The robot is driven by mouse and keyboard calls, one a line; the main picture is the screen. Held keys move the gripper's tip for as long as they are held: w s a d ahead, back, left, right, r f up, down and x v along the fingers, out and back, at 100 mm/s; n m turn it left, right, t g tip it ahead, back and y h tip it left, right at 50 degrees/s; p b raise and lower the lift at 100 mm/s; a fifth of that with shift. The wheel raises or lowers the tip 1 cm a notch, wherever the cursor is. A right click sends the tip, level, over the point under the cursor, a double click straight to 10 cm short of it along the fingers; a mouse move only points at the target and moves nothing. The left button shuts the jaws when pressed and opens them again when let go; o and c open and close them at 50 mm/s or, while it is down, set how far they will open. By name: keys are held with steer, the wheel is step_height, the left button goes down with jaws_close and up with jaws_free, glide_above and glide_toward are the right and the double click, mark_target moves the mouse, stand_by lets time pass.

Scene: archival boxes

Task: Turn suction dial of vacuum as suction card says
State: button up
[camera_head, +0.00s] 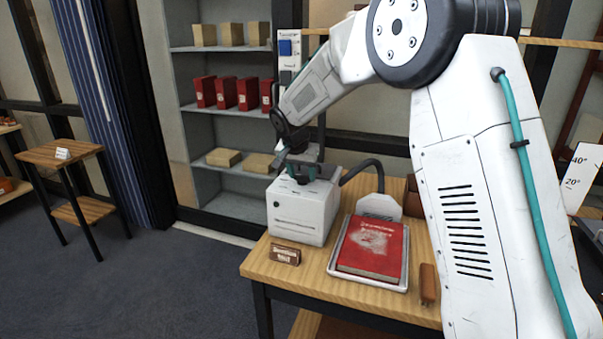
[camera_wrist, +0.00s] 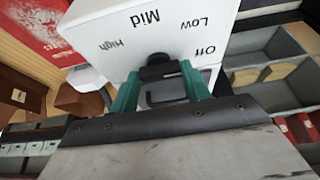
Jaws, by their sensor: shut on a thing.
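The vacuum (camera_head: 302,213) is a white box on the wooden table, with a dark hose at its right. My gripper (camera_head: 303,173) points down onto its top. In the wrist view, the teal fingers of my gripper (camera_wrist: 160,78) are shut on the black suction dial (camera_wrist: 158,60). The labels Off, Low, Mid and High are printed around the dial. Which label it points at cannot be told. A white card with a blue square (camera_head: 285,47) hangs by the shelves; its text is too small to read, so I cannot tell whether it is the suction card.
A red book (camera_head: 372,247) lies in a white tray (camera_head: 338,277) right of the vacuum. A small wooden sign (camera_head: 285,254) stands in front, and a brown block (camera_head: 428,284) lies at the right. Shelves (camera_head: 215,115) with boxes are behind. Open floor (camera_head: 180,285) is at left.

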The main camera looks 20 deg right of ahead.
steer(key=shift+n, duration=0.3)
steer(key=n, duration=0.1)
steer(key=n+y, duration=0.1)
steer(key=n, duration=0.1)
steer(key=shift+s+d+n+t, duration=0.1)
steer(key=shift+d+n+t, duration=0.2)
steer(key=shift+t, duration=0.1)
steer(key=n+y, duration=0.2)
steer(key=n, duration=0.2)
steer(key=shift+d+n, duration=0.1)
steer(key=shift+n, duration=0.2)
steer(key=shift+o, duration=0.2)
steer(key=n+y, duration=0.1)
steer(key=n, duration=0.1)
steer(key=n+y, duration=0.1)
steer(key=n, duration=0.1)
steer(key=shift+d+n, duration=0.2)
steer(key=shift+n, duration=0.1)
steer(key=shift+w+d+n+g+y, duration=0.1)
steer(key=shift+n+g+y, duration=0.25)
steer(key=shift+n, duration=0.75)
steer(key=shift+w+n+g+y, duration=0.1)
steer(key=shift+n+g+y, duration=0.25)
steer(key=shift+n, duration=0.75)
steer(key=shift+c, duration=0.2)
steer(key=o, duration=1)
